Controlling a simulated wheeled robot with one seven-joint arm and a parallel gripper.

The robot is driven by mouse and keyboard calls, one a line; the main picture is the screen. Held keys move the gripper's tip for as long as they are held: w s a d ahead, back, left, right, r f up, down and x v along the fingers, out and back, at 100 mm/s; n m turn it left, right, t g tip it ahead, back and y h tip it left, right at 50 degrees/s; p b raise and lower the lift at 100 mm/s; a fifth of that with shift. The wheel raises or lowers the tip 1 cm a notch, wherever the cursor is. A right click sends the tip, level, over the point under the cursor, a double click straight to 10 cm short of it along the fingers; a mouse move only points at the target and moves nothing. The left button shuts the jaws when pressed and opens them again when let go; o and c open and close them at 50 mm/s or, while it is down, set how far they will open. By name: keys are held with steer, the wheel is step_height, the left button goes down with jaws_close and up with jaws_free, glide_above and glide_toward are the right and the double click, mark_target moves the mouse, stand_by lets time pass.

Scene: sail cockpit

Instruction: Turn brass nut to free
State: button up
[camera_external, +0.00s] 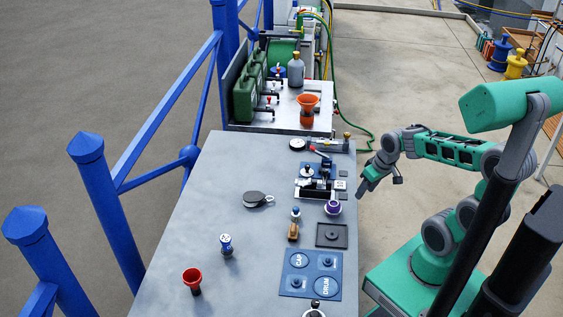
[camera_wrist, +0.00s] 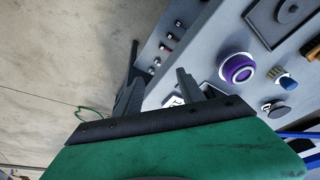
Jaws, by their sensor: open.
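I cannot pick out the brass nut for certain. A small brass-coloured knob (camera_external: 347,135) stands at the far right end of the table, by a bar with a round gauge (camera_external: 297,144). A small tan-brown piece (camera_external: 293,231) stands near the table's middle. A dark clamp-like fixture (camera_external: 318,187) sits on the table's right side. My gripper (camera_external: 365,188) hangs just off the table's right edge, pointing down. In the wrist view my gripper (camera_wrist: 160,84) has its two fingers apart with nothing seen between them. A purple-ringed cup (camera_wrist: 237,68) lies beyond the fingers.
A blue CAP and DRUM panel (camera_external: 311,272), a dark square tray (camera_external: 332,235) and a black pulley (camera_external: 256,199) are on the grey table (camera_external: 205,225). The table's left middle is clear. Blue railing posts (camera_external: 105,205) line the left.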

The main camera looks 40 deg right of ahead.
mark_target(345, 133)
step_height(345, 133, up, 6)
steer(key=w+d+f+t+b, duration=0.1)
steer(key=w+t+b, duration=0.1)
steer(key=w+b, duration=0.1)
steer(key=w+d+f+t+b, duration=0.1)
steer(key=w+d+t+b, duration=0.1)
steer(key=w, duration=0.4)
steer(key=w+d+f+n+t+y+b, duration=0.1)
steer(key=w+d+t+b, duration=0.1)
steer(key=w+b, duration=0.3)
steer(key=shift+w+f+t, duration=0.2)
steer(key=shift+t, duration=0.1)
steer(key=w+d+t+b, duration=0.4)
steer(key=b, duration=0.1)
steer(key=shift+w+d+r, duration=0.2)
steer(key=shift+w+d, duration=0.1)
steer(key=d+t+b, duration=0.1)
steer(key=d, duration=0.1)
steer(key=w+d+t, duration=0.1)
steer(key=d, duration=0.1)
steer(key=d+t+h+b, duration=0.1)
steer(key=d+t, duration=0.1)
steer(key=shift+w+f+m+b, duration=0.2)
steer(key=shift+f+m+b, duration=0.1)
steer(key=shift+m+b, duration=0.1)
steer(key=w, duration=0.7)
steer(key=shift+w+a+f, duration=0.1)
steer(key=shift+w, duration=0.25)
steer(key=shift+c, duration=0.6)
jaws_close()
